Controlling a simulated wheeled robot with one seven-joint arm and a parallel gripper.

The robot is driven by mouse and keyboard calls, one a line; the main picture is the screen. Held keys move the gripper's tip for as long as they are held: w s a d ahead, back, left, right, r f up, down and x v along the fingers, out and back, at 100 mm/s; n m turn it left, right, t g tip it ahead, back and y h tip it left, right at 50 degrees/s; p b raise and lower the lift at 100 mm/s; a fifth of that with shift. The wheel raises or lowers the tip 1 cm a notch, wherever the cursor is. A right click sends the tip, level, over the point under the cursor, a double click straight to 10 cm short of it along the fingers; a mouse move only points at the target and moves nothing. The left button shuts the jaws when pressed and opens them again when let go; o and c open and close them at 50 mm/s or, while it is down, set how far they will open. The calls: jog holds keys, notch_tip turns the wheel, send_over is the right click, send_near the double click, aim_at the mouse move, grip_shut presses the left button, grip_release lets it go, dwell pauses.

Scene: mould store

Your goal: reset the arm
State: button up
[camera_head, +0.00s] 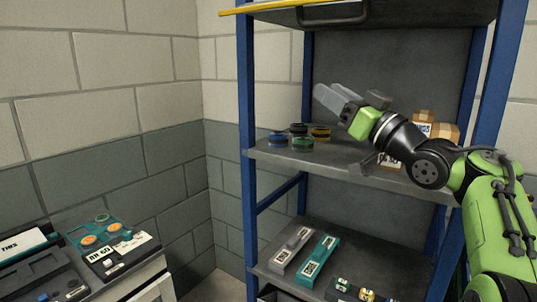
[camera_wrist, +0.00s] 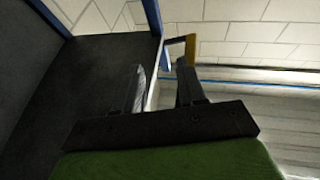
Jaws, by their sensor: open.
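My arm reaches in from the right in the head view, with its green and black wrist in front of the blue-framed rack (camera_head: 247,110). My gripper (camera_head: 350,97) is raised above the middle shelf (camera_head: 330,160) and points up and to the left. In the wrist view, the two fingers of my gripper (camera_wrist: 160,85) stand apart with nothing between them. No held object shows.
Several dark, blue, green and yellow round items (camera_head: 302,144) stand on the middle shelf, left of the wrist. Cardboard boxes (camera_head: 445,132) are partly hidden behind my arm. Grey and teal blocks (camera_head: 318,262) lie on the lower shelf. A cluttered bench (camera_head: 140,275) stands lower left.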

jog(key=s+a+f+m+g+h, duration=0.25)
jog(key=s+f+h, duration=0.2)
jog(key=f, duration=0.25)
jog(key=s+a+f+m+g+h, duration=0.1)
jog(key=s+a+f+m+h, duration=0.15)
jog(key=f+h, duration=0.35)
jog(key=s+d+f+m+g+h, duration=0.1)
jog(key=s+d+f+g, duration=0.15)
jog(key=s+f, duration=0.6)
jog(key=s+d+f+m+g+h, duration=0.1)
jog(key=s+f+g, duration=0.2)
jog(key=s+f, duration=0.55)
jog(key=s+d+f+m+g+h, duration=0.1)
jog(key=s+d+f+g+h, duration=0.15)
jog(key=s+f, duration=0.65)
notch_tip(320, 180, up, 14)
jog(key=p, duration=1.2)
jog(key=shift+a+y, duration=0.25)
jog(key=shift+y, duration=0.15)
